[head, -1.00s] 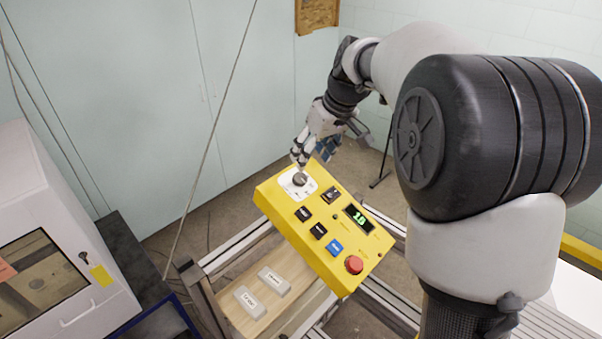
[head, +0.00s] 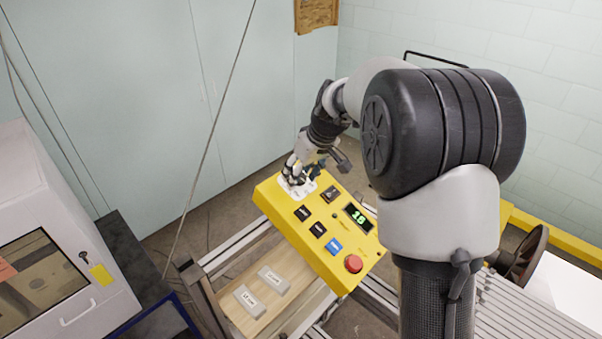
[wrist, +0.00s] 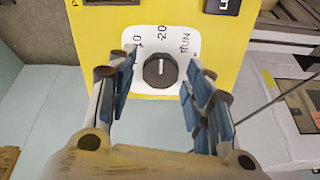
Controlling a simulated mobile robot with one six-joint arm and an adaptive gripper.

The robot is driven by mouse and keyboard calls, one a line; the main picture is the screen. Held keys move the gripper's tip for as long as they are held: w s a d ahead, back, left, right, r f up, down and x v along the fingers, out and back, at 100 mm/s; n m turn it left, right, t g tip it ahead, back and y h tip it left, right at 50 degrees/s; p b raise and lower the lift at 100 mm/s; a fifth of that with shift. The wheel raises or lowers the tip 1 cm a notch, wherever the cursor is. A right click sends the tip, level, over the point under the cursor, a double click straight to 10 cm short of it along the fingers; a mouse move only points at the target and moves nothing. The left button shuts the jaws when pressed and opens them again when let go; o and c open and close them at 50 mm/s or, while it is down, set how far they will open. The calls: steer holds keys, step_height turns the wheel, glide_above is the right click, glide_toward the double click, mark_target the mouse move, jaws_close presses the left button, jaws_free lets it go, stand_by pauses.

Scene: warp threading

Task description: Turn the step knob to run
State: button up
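The step knob (wrist: 160,71) is a round black knob on a white dial plate (wrist: 143,84) marked 10, 20 and RUN. Its pale pointer line faces up in the wrist view, toward the 20 rather than RUN on the right. My gripper (wrist: 160,66) is open, with one blue-padded finger on each side of the knob and visible gaps between. In the head view my gripper (head: 297,174) is over the dial plate (head: 297,189) at the upper left of the yellow control box (head: 292,227) and largely hides the knob.
The box also carries a lit green display (head: 358,217), black buttons (head: 317,229), a blue button (head: 334,246) and a red mushroom button (head: 354,264). Two labelled grey blocks (head: 262,290) lie on a wooden board below. A white machine (head: 55,250) stands at left.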

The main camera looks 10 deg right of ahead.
steer(key=c, duration=0.8)
steer(key=shift+c, duration=0.2)
steer(key=shift+m, duration=0.4)
steer(key=m+p, duration=0.1)
steer(key=m, duration=0.2)
steer(key=shift+r+m, duration=0.1)
steer(key=shift+m, duration=0.2)
steer(key=shift+d+m+p, duration=0.1)
steer(key=shift+m+p, duration=0.45)
steer(key=shift+m, duration=1.65)
steer(key=o, duration=1)
steer(key=shift+o, duration=0.2)
